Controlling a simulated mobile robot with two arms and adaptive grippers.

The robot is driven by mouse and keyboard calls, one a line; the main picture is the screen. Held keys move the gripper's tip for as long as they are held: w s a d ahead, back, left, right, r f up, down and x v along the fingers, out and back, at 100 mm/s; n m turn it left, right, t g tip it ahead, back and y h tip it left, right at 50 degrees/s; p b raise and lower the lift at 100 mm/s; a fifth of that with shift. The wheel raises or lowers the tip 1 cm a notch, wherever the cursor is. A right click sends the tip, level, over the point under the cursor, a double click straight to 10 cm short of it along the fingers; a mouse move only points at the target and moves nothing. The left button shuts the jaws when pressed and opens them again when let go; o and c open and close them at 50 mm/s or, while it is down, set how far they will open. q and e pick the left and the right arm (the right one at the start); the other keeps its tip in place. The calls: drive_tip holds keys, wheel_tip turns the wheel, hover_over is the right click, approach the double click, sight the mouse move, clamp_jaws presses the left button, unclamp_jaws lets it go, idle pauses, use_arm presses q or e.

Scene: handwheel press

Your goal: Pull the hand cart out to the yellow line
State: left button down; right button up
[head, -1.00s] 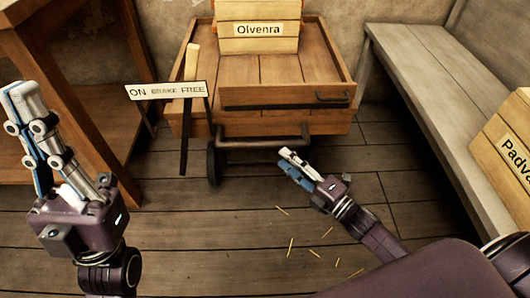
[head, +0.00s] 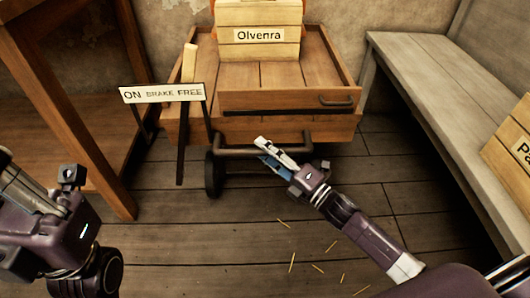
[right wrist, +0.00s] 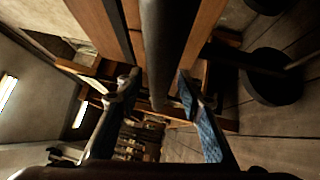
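The wooden hand cart (head: 290,130) stands against the back wall, with a dark bar handle (head: 235,151) across its front. My right gripper (head: 262,151) is open at that handle. In the right wrist view the dark bar (right wrist: 163,45) lies between the two spread fingers (right wrist: 160,85), with gaps on both sides; I see no grip on it. A wood-topped brake lever (head: 189,65) stands left of the cart, at the FREE side of its sign (head: 160,94). My left gripper (head: 45,205) is at the lower left, its fingers partly cut off. No yellow line is in view.
A crate marked Olvenra (head: 258,50) sits on the cart. A grey bench (head: 430,90) runs along the right, with another crate (head: 508,140) on it. A wooden table (head: 85,130) stands at the left. The plank floor before the cart is clear except for straw bits.

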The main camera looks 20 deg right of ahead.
drive_tip(key=shift+c, duration=0.6)
clamp_jaws()
